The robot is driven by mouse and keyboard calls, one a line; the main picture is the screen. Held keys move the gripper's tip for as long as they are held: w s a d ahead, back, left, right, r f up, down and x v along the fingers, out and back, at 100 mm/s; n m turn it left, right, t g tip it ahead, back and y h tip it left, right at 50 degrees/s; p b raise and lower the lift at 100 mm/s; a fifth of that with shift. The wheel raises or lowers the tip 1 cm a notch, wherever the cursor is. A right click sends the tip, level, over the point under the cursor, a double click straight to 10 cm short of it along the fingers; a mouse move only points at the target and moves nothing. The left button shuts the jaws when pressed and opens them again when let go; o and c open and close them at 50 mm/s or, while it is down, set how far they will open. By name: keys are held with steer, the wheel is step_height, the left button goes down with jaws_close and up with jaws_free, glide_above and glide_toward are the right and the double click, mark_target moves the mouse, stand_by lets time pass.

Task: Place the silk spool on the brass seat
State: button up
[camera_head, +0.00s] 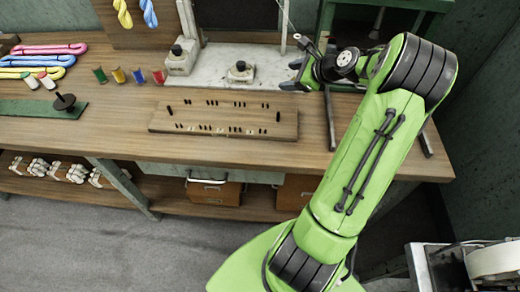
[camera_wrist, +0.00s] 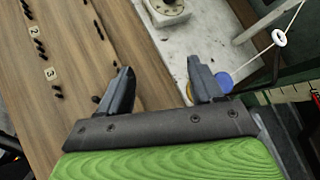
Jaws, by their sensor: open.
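Several small coloured spools stand in a row on the bench at left: a green spool (camera_head: 99,75), a yellow spool (camera_head: 118,75), a blue spool (camera_head: 138,76) and a red spool (camera_head: 158,77). I cannot tell which one is the silk spool. I cannot make out a brass seat in either view. My gripper (camera_head: 291,76) is open and empty over the right part of the bench, far right of the spools. In the wrist view its two fingers (camera_wrist: 160,78) are spread apart with nothing between them, above the wood and pale slab edge.
A wooden board with pegs (camera_head: 225,121) lies mid-bench. Coloured skeins (camera_head: 45,60) and a green strip (camera_head: 30,110) lie at left. A blue disc (camera_wrist: 223,82) shows beyond my right finger.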

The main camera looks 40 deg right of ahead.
steer(key=s+a+r+n+g+h, duration=0.1)
steer(key=s+a+r+n+g, duration=0.2)
steer(key=a+n, duration=0.65)
steer(key=s+a+r+n+g, duration=0.1)
steer(key=s+a+r+n, duration=0.4)
steer(key=a, duration=0.8)
steer(key=s+a+n, duration=0.3)
steer(key=s+n, duration=0.4)
steer(key=s+a+n+h, duration=0.1)
steer(key=s+a+n, duration=0.3)
steer(key=s+n, duration=0.2)
steer(key=shift+s+a+n+g, duration=0.25)
steer(key=shift+s+n+g, duration=0.15)
steer(key=shift+s, duration=0.85)
steer(key=shift+r, duration=0.15)
